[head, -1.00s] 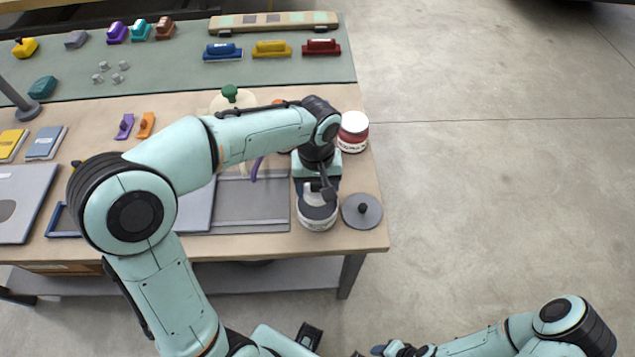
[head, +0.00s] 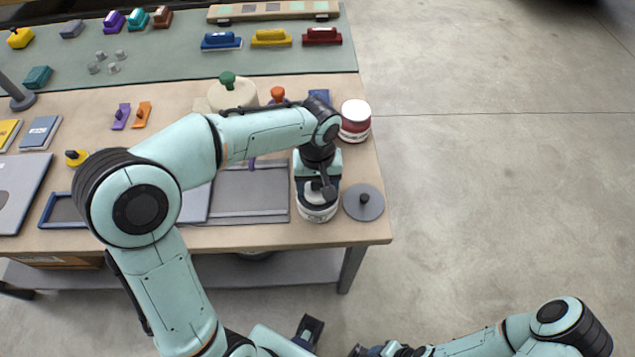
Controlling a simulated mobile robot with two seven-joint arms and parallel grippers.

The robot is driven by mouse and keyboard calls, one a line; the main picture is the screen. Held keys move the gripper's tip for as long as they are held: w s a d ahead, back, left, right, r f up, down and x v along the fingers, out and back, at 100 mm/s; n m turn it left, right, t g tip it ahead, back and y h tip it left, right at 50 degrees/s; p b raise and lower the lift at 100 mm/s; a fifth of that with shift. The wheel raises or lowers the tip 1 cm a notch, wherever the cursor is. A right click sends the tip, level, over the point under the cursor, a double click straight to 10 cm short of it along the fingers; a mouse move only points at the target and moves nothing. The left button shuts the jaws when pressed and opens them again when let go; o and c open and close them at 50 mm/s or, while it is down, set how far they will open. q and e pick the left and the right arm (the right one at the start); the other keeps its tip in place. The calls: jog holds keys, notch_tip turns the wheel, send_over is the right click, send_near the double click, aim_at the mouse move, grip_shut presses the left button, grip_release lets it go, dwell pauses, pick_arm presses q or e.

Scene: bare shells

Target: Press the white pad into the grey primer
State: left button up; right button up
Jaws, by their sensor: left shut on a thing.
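The tin of grey primer (head: 318,212) stands near the front right corner of the bench, with a white label band. My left gripper (head: 318,184) points down over its mouth and is shut on the white pad (head: 313,195). Only a pale part of the pad shows, low at the tin's opening. The gripper hides most of the primer, and I cannot tell how far the pad is in it. My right gripper (head: 368,350) is low at the bottom edge, away from the bench; its fingers are not clear.
A round grey lid (head: 363,203) with a knob lies right of the tin. A red-labelled tin (head: 355,122) stands behind. A grey tray (head: 240,190) is at left. Coloured blocks (head: 270,38) sit on the green mat. The floor at right is clear.

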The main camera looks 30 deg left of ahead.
aim_at(317, 183)
pick_arm(q)
jog(key=shift+f+b, duration=0.4)
jog(key=shift+f, duration=0.2)
pick_arm(e)
jog(key=shift+s+f, duration=0.2)
jog(key=shift+f, duration=0.2)
dwell(0.9)
pick_arm(q)
jog(key=shift+r+p, duration=2.3)
jog(key=shift+r, duration=1.35)
pick_arm(e)
notch_tip(317, 183, up, 5)
jog(key=w, duration=0.3)
jog(key=shift+r, duration=0.15)
pick_arm(q)
jog(key=shift+s+f, duration=0.1)
pick_arm(e)
jog(key=shift+s, duration=0.25)
